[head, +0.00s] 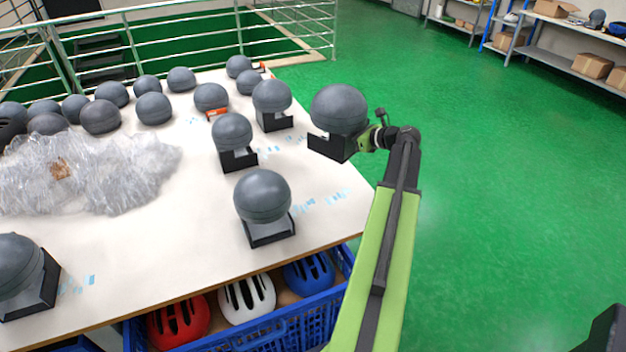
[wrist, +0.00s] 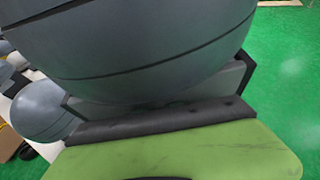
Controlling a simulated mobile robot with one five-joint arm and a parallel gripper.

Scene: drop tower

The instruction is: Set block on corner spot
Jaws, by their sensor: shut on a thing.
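My gripper (head: 362,141) is shut on a black block (head: 332,147) carrying a large dark grey ball (head: 338,108). The block looks upright and appears raised near the table's right edge. In the wrist view the ball (wrist: 150,50) fills the top, above my green gripper body (wrist: 180,155); the fingertips are hidden. Pale blue tape marks (head: 336,197) lie on the white table (head: 200,255) near its right edge, and more tape (head: 78,284) lies at the near left. I cannot tell which marks are the corner spot.
Similar balls on black blocks stand on the table, at the near right (head: 263,203), the middle (head: 233,140) and the near left (head: 20,275). Loose grey balls and clear plastic wrap (head: 90,175) fill the far left. A blue crate (head: 300,325) with helmets sits below the front edge.

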